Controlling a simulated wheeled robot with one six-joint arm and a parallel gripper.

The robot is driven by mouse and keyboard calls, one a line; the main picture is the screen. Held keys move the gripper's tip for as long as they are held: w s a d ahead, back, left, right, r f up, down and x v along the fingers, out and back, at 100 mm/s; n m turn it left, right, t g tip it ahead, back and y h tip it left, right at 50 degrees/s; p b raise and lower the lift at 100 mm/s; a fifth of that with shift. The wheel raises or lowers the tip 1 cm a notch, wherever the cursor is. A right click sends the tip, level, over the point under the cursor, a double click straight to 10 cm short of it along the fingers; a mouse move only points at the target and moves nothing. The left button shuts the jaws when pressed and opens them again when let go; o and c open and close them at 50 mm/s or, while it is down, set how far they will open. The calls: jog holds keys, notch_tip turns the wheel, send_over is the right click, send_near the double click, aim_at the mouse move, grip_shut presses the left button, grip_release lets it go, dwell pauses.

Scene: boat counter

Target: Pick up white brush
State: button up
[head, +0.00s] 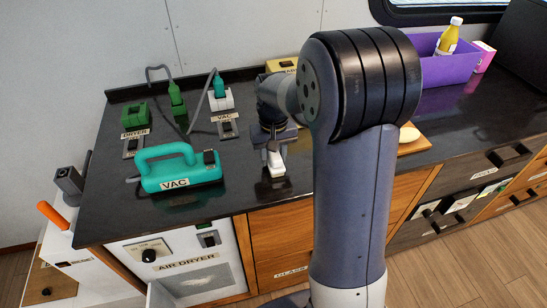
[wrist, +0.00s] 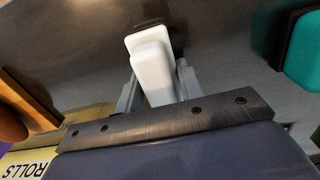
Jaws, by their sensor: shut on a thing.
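The white brush (wrist: 153,72) is between the two fingers of my gripper (wrist: 155,92) in the wrist view. It is a pale block with a narrower handle part and a wider end. In the head view the white brush (head: 276,164) shows just below my gripper (head: 273,147), over the dark counter near its front edge. My gripper is shut on the brush. I cannot tell whether the brush touches the counter. My arm hides part of the counter behind and to the right.
A teal vacuum (head: 180,170) labelled VAC stands left of my gripper. Green plugs (head: 176,100) and switches lie behind it. A yellow labelled box (head: 283,65) is at the back. A purple bin (head: 450,68) with a yellow bottle (head: 449,38) stands at the right.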

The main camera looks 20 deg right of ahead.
notch_tip(320, 180, up, 10)
jog(key=shift+r, duration=0.1)
jog(key=o, duration=0.5)
jog(key=shift+c, duration=0.2)
jog(key=c, duration=0.3)
jog(key=shift+c, duration=0.2)
